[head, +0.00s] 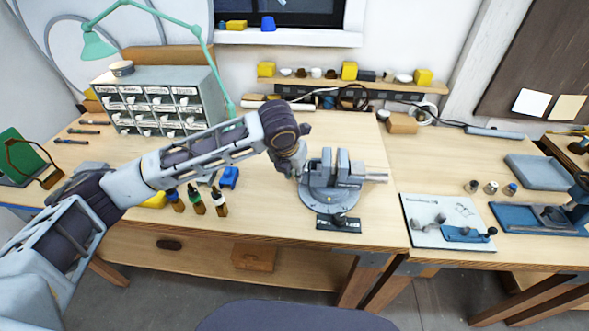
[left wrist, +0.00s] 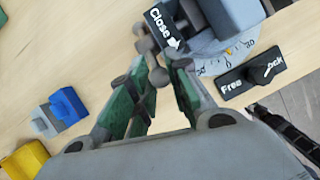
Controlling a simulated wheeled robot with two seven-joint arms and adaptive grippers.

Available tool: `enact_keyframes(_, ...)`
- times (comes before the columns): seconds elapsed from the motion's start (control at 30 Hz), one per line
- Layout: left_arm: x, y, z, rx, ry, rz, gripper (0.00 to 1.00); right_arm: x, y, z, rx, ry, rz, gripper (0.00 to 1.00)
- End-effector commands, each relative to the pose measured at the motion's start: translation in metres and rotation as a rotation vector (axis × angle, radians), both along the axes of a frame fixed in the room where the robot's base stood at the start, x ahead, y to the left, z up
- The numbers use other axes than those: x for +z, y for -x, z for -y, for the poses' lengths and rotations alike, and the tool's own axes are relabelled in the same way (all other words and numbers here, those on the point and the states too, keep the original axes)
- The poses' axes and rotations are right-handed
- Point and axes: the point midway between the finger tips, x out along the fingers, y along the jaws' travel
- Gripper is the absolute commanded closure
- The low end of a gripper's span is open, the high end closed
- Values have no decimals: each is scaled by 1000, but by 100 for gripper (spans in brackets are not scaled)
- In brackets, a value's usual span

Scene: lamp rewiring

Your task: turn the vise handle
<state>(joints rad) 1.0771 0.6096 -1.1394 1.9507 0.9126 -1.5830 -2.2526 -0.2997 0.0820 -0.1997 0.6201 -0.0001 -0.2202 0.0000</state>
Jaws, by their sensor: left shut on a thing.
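The grey vise (head: 328,185) stands on a round base on the workbench, right of my left gripper (head: 297,168). In the left wrist view, the vise handle (left wrist: 157,76) is a grey bar with round knobs. It lies between the green-padded fingertips of my left gripper (left wrist: 163,80), which is shut on it. A black "Close" label (left wrist: 163,27) with an arrow is beside the handle. A black "Free/Lock" plate (left wrist: 252,75) is at the vise base. In the head view my gripper hides most of the handle. My right gripper is not in view.
Small bottles (head: 197,200) and a blue block (head: 229,177) stand left of the vise. A drawer cabinet (head: 160,100) and green lamp (head: 97,45) are behind left. A white board with a blue tool (head: 466,234) lies right.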

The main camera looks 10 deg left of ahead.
Motion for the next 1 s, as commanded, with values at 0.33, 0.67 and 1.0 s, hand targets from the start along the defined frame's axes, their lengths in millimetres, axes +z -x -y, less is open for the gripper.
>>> enact_keyframes(0.33, -6, 6, -1, -1, -1, 96, 100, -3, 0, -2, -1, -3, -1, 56)
enact_keyframes(0.67, -15, 13, -1, -1, -1, 259, 100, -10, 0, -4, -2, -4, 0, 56)
enact_keyframes(1.0, -27, 19, -1, 0, 0, 430, 100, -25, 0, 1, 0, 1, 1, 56)
